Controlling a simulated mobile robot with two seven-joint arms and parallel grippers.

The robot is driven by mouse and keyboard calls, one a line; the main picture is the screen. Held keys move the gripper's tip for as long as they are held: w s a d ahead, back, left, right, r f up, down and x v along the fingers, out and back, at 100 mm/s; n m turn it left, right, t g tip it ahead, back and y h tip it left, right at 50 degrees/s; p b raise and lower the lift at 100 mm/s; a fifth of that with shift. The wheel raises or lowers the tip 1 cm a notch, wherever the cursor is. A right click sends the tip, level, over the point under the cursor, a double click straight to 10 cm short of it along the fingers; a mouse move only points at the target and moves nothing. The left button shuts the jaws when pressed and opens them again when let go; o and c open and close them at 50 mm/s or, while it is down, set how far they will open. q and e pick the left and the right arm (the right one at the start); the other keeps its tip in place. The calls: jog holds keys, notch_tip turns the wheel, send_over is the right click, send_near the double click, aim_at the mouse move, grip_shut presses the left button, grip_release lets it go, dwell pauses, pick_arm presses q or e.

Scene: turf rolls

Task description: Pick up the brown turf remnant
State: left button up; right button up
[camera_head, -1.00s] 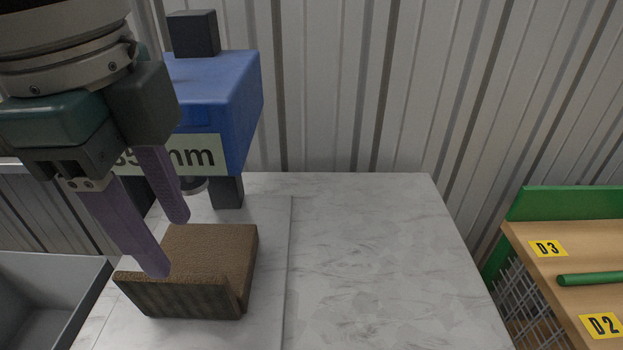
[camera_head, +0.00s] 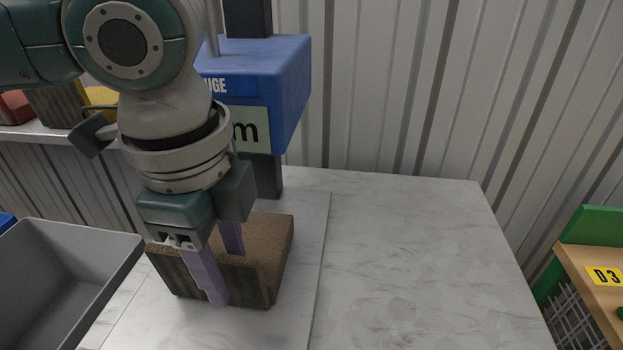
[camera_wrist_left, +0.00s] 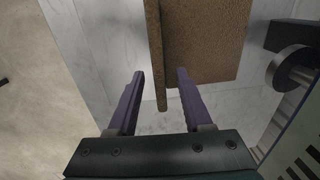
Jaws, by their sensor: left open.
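The brown turf remnant (camera_head: 272,235) sits on the pale marbled table, below the blue gauge. It has a rough brown top and a darker front slab. My left gripper (camera_head: 219,274) points down at it, open, partly hiding its front and top. One purple finger is in front of the front slab and the other is behind it. In the left wrist view the remnant (camera_wrist_left: 210,40) shows a thin strip lying between the two open fingers (camera_wrist_left: 160,75), with gaps beside it. I cannot tell whether a finger touches it. My right gripper is not in view.
The blue gauge (camera_head: 285,75) on a dark post stands close behind the remnant. A grey bin (camera_head: 70,270) is at the left. The table's right side (camera_head: 420,260) is clear. A wooden rack with a D3 label (camera_head: 603,276) is at the far right.

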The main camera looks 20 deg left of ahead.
pick_arm(q)
grip_shut()
dwell(1.4)
